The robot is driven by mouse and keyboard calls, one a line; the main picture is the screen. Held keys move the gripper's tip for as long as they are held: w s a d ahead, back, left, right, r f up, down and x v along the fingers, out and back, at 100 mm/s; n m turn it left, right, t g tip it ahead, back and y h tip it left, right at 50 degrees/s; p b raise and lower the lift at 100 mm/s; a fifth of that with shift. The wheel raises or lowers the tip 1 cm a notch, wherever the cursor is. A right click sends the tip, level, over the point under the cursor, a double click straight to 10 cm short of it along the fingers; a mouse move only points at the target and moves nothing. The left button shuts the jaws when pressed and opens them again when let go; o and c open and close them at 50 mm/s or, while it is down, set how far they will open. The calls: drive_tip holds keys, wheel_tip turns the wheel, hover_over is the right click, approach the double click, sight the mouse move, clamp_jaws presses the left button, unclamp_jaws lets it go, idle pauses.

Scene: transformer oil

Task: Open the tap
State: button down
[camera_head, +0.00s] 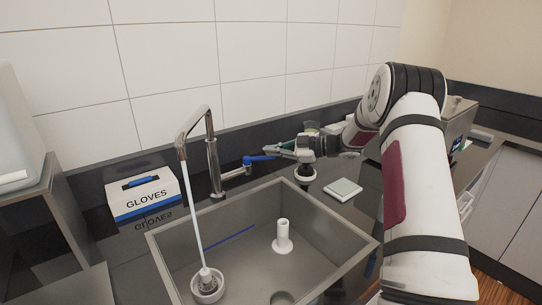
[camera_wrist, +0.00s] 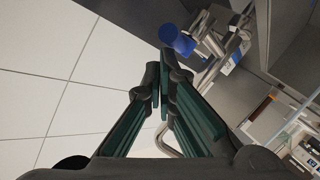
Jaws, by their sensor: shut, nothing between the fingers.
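The chrome tap (camera_head: 213,165) stands behind the sink, its spout arching over the basin. Its lever has a blue end (camera_head: 258,158) pointing right, towards my gripper. A thin pale column, looking like running water, drops from the spout to a small vessel (camera_head: 207,290) in the sink. My gripper (camera_head: 274,152), with green fingers, is shut and empty just right of the blue end. In the wrist view the blue end (camera_wrist: 178,40) lies just past the shut fingertips (camera_wrist: 162,68); I cannot tell whether they touch.
The sink (camera_head: 160,250) holds a white upright cylinder (camera_head: 283,238) and a blue rod (camera_head: 229,238). A gloves box (camera_head: 143,194) stands left of the tap. A flat pale device (camera_head: 343,190) lies on the counter right of the sink. The tiled wall (camera_head: 170,70) is close behind.

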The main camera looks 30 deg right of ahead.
drive_tip(key=shift+w+d+f+b, duration=0.1)
drive_tip(key=shift+w+d+b, duration=0.15)
drive_tip(key=shift+w, duration=0.25)
drive_tip(key=shift+w+d+b, duration=0.1)
drive_tip(key=shift+w+b, duration=0.15)
drive_tip(key=shift+w, duration=0.25)
